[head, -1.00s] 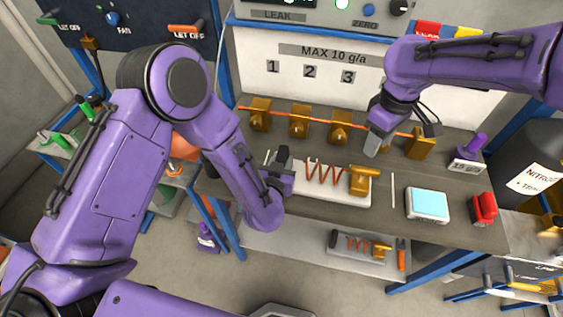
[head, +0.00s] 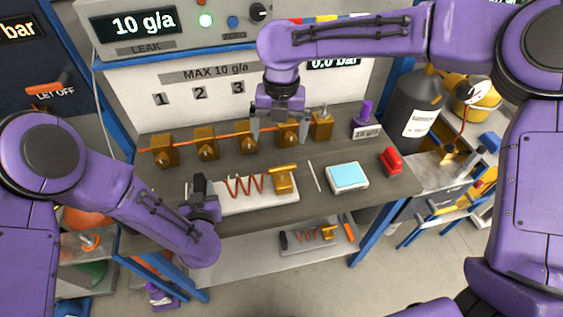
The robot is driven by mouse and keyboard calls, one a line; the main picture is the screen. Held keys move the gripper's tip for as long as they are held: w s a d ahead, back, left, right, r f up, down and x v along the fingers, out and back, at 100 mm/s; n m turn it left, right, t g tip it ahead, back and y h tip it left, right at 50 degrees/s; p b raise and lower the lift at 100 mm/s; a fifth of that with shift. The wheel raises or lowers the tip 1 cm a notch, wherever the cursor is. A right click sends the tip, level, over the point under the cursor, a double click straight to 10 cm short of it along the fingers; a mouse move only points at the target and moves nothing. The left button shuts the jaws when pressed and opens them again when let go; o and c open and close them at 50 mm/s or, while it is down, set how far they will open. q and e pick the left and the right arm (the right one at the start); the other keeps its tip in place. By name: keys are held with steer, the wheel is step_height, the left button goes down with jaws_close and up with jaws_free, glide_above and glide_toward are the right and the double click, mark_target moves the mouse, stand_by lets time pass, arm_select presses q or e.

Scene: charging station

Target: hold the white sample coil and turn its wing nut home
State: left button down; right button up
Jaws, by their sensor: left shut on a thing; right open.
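The white sample coil (head: 258,203) lies on the bench, a white base with a copper spiral on top. A brass block (head: 284,183) stands at its right end, with a brass bar (head: 284,169) across its top that looks like the wing nut. My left gripper (head: 200,187) is shut at the base's left end; its fingers hide that end. My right gripper (head: 280,127) points down, open, behind the coil. Its fingers are on either side of a brass fitting (head: 288,134) in the back row; I cannot tell whether they touch it.
Several brass fittings (head: 206,142) stand along an orange line at the back. A blue-topped pad (head: 347,176), a red item (head: 391,162) and a purple weight (head: 365,112) are to the right. A second coil (head: 308,239) lies on the lower shelf. The leak display (head: 145,23) reads 10 g/a.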

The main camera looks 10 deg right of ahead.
mark_target(282, 166)
steer(key=f+n, duration=0.1)
steer(key=f, duration=0.3)
steer(key=f+n, duration=0.1)
steer(key=f, duration=0.3)
steer(key=f+n, duration=0.1)
steer(key=f, duration=0.3)
steer(key=shift+w+d+f, duration=0.1)
steer(key=shift+d, duration=0.25)
steer(key=c, duration=0.9)
